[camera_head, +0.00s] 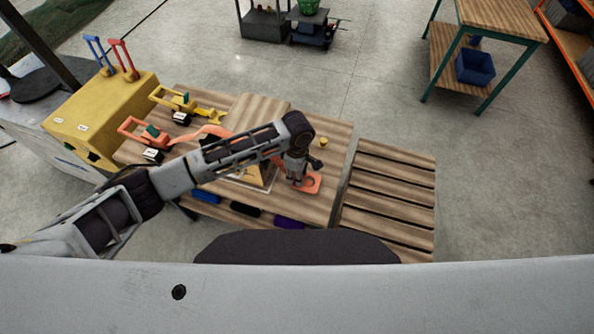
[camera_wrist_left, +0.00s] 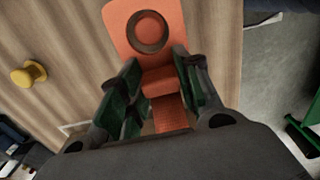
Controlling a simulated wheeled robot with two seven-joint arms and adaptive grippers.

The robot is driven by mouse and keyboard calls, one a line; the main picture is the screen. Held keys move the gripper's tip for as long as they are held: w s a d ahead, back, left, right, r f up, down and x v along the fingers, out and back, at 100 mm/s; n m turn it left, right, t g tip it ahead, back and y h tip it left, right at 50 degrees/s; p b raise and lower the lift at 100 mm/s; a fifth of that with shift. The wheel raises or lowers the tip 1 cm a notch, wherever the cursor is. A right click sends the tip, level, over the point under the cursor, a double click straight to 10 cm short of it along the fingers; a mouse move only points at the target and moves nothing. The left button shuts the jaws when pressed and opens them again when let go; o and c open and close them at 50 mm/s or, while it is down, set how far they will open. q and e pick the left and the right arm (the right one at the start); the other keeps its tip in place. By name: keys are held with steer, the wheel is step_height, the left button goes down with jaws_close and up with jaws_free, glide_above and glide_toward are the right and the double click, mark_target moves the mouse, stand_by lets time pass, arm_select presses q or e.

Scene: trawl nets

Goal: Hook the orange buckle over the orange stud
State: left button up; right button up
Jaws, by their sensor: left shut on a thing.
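The orange buckle (camera_wrist_left: 118,22) is a flat plate with a round hole, on an orange strap. In the left wrist view my left gripper (camera_wrist_left: 160,88) is shut on its raised block, one green-padded finger on each side. An orange round shape, which looks like the orange stud (camera_wrist_left: 148,33), shows inside the dark ring of the hole. I cannot tell whether the plate rests down around it. In the head view the buckle (camera_head: 314,183) is low over the table's right end, below my left gripper (camera_head: 296,178). My right gripper is not in view.
A yellow stud (camera_head: 323,142) stands on the wooden table (camera_head: 335,130) behind the buckle. A yellow box (camera_head: 100,115) with levers and two ratchets, orange (camera_head: 140,132) and yellow (camera_head: 180,103), are at the left. A slatted pallet (camera_head: 390,200) lies to the right.

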arm_select(q)
steer(key=shift+f, duration=1.55)
steer(key=o, duration=1.2)
steer(key=shift+r, duration=0.15)
steer(key=shift+r, duration=5.85)
steer(key=shift+s+d, duration=0.1)
